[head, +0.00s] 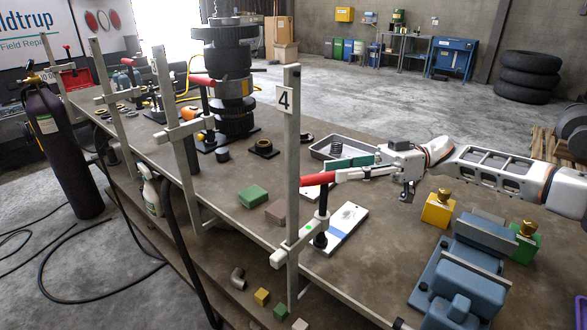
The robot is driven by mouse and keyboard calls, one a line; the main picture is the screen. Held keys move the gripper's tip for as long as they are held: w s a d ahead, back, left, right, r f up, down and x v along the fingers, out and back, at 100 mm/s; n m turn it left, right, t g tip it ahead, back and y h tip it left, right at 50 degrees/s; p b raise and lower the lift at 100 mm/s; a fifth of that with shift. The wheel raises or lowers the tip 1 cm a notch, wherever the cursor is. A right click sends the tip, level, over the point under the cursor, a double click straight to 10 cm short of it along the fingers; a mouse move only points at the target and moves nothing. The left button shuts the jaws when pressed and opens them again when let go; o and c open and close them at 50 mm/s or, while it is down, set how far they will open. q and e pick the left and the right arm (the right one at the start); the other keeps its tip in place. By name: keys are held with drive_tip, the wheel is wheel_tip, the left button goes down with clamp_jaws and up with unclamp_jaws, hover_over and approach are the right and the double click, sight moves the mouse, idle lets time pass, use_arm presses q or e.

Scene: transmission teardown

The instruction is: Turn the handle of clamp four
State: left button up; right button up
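Clamp four is the upright grey post (291,180) at the table's near edge, with a white label "4" (284,99) on it. Its red handle (316,179) lies roughly level, above the clamp's lower arm and dark vertical screw (321,220). My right gripper (342,175) reaches in from the right, with its narrow fingers at the right end of the red handle. They look in contact with it, but whether they are closed on it is too small to tell. My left gripper is not in view.
A white plate (345,221) lies just right of the clamp, and a grey tray (325,150) is behind it. A blue vise (465,265) and a yellow block (438,210) stand at the right. Other clamps line the left edge.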

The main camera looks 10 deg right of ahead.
sight(311, 176)
drive_tip(key=shift+a+f, duration=0.15)
drive_tip(key=shift+f, duration=0.25)
drive_tip(key=a, duration=0.2)
drive_tip(key=a+p, duration=0.1)
drive_tip(key=a, duration=0.1)
drive_tip(key=s+a+p, duration=0.1)
drive_tip(key=a, duration=0.2)
drive_tip(key=shift+s+r, duration=0.1)
drive_tip(key=shift+a, duration=0.1)
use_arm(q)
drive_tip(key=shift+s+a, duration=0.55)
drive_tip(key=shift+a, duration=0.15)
use_arm(e)
clamp_jaws()
